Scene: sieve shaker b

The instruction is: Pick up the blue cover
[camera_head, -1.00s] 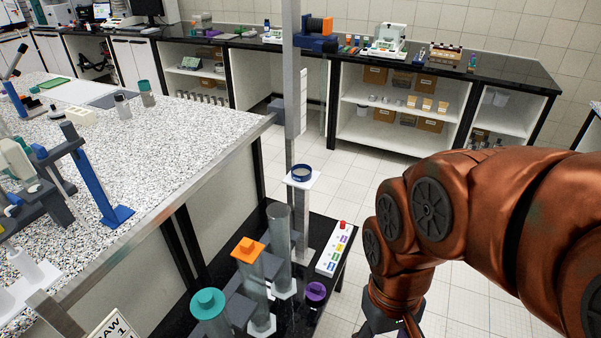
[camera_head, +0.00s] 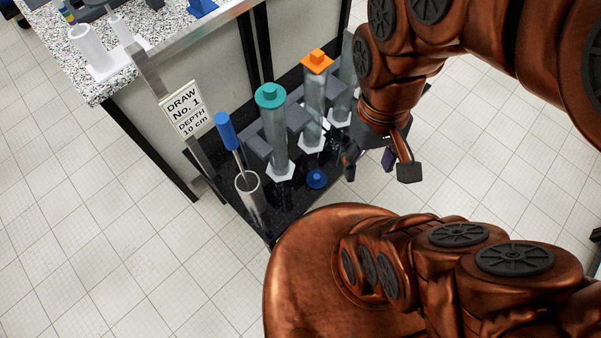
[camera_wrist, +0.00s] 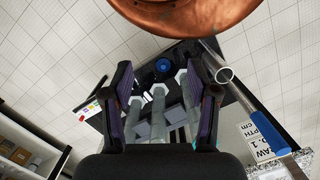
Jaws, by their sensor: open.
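The blue cover (camera_head: 316,179) is a small round disc with a raised knob. It lies on the black low shelf, in front of the upright tubes. It also shows in the wrist view (camera_wrist: 162,65), beyond my fingertips and roughly centred between them. My gripper (camera_head: 380,168) is open and empty, to the right of the cover in the head view and apart from it. In the wrist view its two purple-padded fingers (camera_wrist: 158,76) are spread wide.
A tube with a teal cover (camera_head: 270,96) and one with an orange cover (camera_head: 317,61) stand behind the blue cover.

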